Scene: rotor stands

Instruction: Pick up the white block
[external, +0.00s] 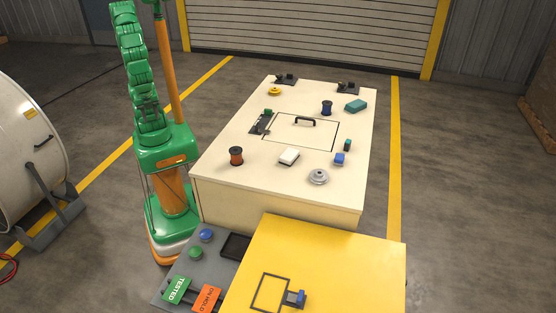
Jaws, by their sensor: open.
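The white block (289,157) lies on the cream worktop (225,165), near its front middle. It is a low white piece with a darker lower edge, just in front of the square hatch panel. My gripper (149,104) seems to be the small dark part against my folded green arm, left of the worktop. It is open, well apart from the block and higher than it. The fingertips are too small to make out clearly.
Near the block stand an orange-brown spool (236,156), a grey metal disc (318,177) and a blue block (339,159). The hatch panel has a black handle (305,121). A yellow-topped table (350,250) and a grey tray (182,268) adjoin the front.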

